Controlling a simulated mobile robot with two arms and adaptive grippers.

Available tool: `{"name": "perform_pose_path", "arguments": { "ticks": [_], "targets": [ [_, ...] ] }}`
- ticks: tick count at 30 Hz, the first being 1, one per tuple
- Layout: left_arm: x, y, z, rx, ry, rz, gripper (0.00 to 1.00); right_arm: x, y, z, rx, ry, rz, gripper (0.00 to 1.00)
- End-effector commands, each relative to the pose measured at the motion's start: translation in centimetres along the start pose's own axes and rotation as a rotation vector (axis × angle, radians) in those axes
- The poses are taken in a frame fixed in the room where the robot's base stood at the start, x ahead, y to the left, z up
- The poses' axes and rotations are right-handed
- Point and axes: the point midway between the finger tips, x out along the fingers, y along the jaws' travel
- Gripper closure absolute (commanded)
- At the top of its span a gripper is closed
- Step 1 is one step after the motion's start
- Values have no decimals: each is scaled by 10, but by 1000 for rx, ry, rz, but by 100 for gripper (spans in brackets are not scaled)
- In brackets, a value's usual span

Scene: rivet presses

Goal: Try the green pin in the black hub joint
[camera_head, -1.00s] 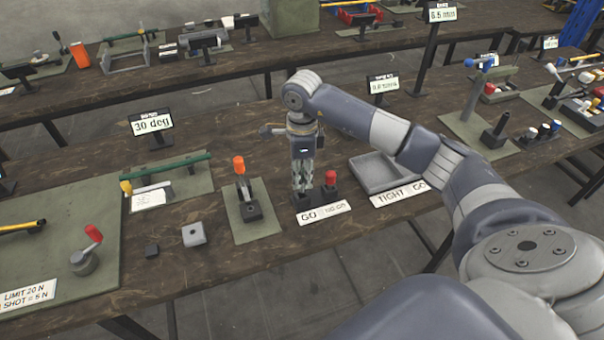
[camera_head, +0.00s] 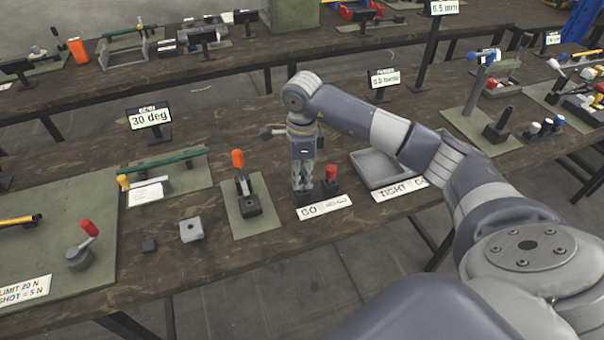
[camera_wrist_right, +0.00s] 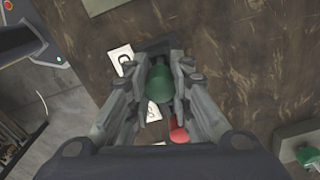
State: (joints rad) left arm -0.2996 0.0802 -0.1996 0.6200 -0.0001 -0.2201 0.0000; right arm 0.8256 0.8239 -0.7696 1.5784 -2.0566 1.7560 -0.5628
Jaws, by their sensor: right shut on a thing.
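My right gripper (camera_head: 303,188) points down at a black holder (camera_head: 328,188) behind a GO / NO-GO label. In the right wrist view, its fingers (camera_wrist_right: 160,88) are shut on the green pin (camera_wrist_right: 160,82). In the head view the fingers hide the green pin, and I cannot tell whether it is still seated in the holder. A red-topped pin (camera_head: 331,173) stands just right of the fingers and also shows in the wrist view (camera_wrist_right: 178,132). The black hub joint (camera_head: 250,206), with an upright orange-tipped lever (camera_head: 238,160), sits on a green mat left of the gripper. My left gripper is out of view.
A grey tray (camera_head: 370,175) lies to the right, behind a TIGHT label (camera_head: 398,187). A grey block (camera_head: 191,229) and a small black block (camera_head: 149,246) lie left of the hub mat (camera_head: 262,228). A "30 deg" sign (camera_head: 151,118) stands farther back.

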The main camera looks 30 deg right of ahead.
Motion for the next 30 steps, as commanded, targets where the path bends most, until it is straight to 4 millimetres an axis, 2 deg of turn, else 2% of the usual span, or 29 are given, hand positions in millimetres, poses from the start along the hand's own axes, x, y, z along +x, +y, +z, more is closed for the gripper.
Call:
{"name": "perform_pose_path", "arguments": {
  "ticks": [17,18,20,30],
  "targets": [
    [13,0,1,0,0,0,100,15,0,0,1,0,0,100],
    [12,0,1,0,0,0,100,14,0,0,1,0,0,71],
    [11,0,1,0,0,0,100,14,0,0,1,0,0,57],
    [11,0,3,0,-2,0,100,13,0,0,0,0,0,56]
  ]
}}
